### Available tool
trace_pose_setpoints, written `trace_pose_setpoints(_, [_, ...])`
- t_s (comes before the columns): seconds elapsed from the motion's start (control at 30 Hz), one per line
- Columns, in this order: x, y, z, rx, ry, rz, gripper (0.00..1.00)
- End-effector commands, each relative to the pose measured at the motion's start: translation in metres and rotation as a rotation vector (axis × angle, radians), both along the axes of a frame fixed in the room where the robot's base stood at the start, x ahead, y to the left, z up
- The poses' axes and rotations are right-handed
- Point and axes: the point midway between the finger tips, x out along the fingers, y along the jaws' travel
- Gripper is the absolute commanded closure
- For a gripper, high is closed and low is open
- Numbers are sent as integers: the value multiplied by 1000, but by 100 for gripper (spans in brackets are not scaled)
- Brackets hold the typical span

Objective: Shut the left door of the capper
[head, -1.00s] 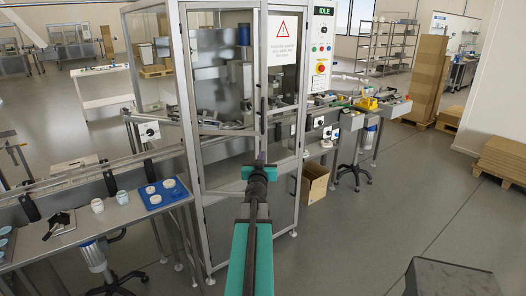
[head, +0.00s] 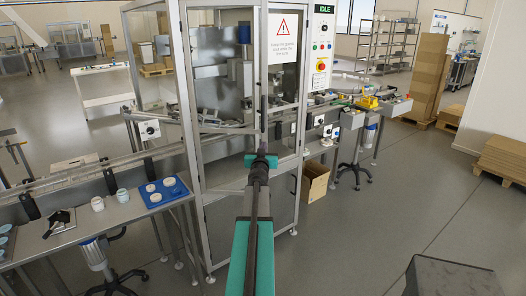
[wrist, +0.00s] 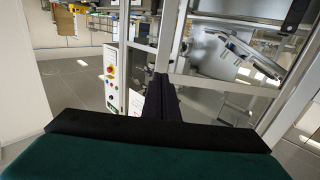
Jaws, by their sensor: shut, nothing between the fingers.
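The capper (head: 188,130) is a tall metal-framed cabinet with clear panels in the middle of the head view. Its left door (head: 258,60) is a clear panel in a metal frame, left of the panel with the red warning sign (head: 283,35). I cannot tell whether a gap remains at its edge. My gripper (head: 260,158) is in front of the door's right edge, low on the clear part; contact is unclear. In the wrist view, the dark fingers (wrist: 160,95) are together and empty, close to a metal upright (wrist: 172,40).
A control panel (head: 321,50) with a red button stands right of the doors. A cardboard box (head: 315,180) sits on the floor.

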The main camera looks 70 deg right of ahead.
Motion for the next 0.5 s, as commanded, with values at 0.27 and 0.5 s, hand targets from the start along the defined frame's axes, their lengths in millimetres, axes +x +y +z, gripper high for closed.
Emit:
trace_pose_setpoints(0.27, [7,-24,0,0,0,0,100])
trace_pose_setpoints(0.5, [13,-43,0,0,1,0,100])
